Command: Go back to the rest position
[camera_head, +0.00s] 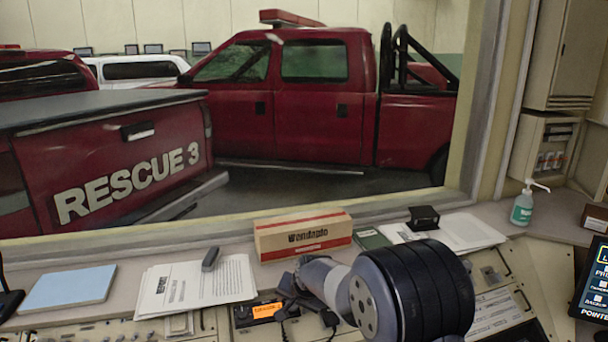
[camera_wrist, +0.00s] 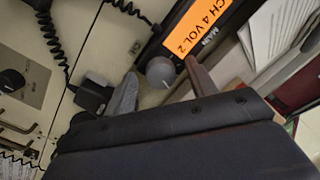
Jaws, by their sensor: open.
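My gripper (camera_wrist: 162,78) shows in the wrist view with its two fingers apart and nothing between them that it holds. It points down toward the dispatch console, over a radio panel with an orange display (camera_wrist: 195,28) reading "CH 4 VOL 2" and a round grey knob (camera_wrist: 160,71). I cannot tell the exact gap between the fingertips and the knob. In the head view my arm reaches over the console at the lower middle, and its large dark joint hides most of the gripper. The orange display also shows there (camera_head: 266,310).
A cardboard box (camera_head: 303,235) stands on the ledge behind my arm. Papers (camera_head: 195,288) with a dark grey object (camera_head: 211,258), a blue pad (camera_head: 68,289) and a sanitizer bottle (camera_head: 522,208) lie or stand around. A coiled black cord (camera_wrist: 52,38) hangs close left of my gripper.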

